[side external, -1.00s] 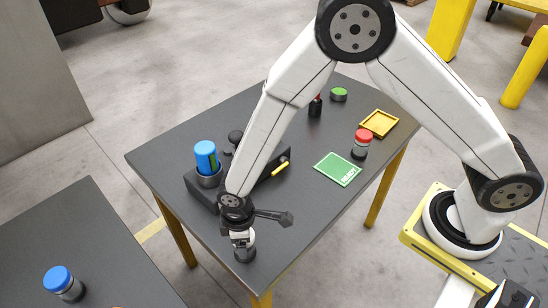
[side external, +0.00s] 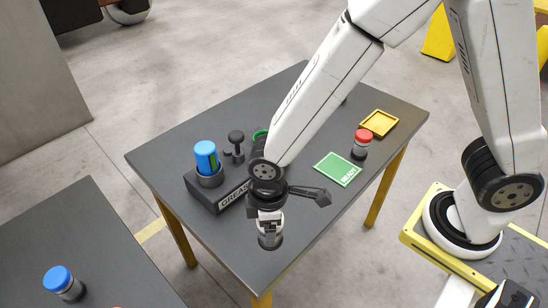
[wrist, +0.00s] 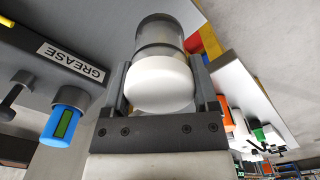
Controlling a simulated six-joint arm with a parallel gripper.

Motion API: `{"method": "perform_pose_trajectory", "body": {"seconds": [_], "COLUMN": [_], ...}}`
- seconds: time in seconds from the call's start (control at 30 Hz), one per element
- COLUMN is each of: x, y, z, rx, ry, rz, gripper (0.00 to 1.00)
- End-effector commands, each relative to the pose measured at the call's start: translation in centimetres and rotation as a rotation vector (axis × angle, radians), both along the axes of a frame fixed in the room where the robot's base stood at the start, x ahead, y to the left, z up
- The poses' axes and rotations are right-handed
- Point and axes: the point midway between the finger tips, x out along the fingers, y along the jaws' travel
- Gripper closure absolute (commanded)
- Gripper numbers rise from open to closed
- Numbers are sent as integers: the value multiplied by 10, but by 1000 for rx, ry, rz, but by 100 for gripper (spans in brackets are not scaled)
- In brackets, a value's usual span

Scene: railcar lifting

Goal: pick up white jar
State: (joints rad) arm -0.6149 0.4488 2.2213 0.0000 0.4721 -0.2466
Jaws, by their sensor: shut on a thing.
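The white jar has a white lid (wrist: 160,85) and a grey see-through body, and it fills the middle of the wrist view. My gripper (wrist: 161,72) is shut on it, with one dark finger on each side of the lid. In the side external view my gripper (side external: 270,226) points down over the front part of the dark table. The grey lower part of the jar (side external: 270,242) shows beneath it. I cannot tell for certain whether there is a gap between the jar and the tabletop.
A dark GREASE holder (side external: 215,203) with a blue-capped jar (side external: 206,156) stands left of my gripper. A green READY pad (side external: 337,169), a red-lidded jar (side external: 361,143) and a yellow tray (side external: 379,123) lie to the right. Another blue-lidded jar (side external: 60,281) is on the other table.

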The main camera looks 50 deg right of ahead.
Motion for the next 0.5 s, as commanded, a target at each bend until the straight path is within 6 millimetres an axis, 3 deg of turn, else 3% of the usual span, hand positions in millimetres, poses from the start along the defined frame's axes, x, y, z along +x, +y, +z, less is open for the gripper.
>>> {"method": "perform_pose_trajectory", "body": {"seconds": [0.2,0.5], "x": [-30,-57], "y": [-15,-29], "z": [15,29], "rx": [2,1], "ry": [-3,-2], "rz": [2,1], "gripper": [83,83]}}
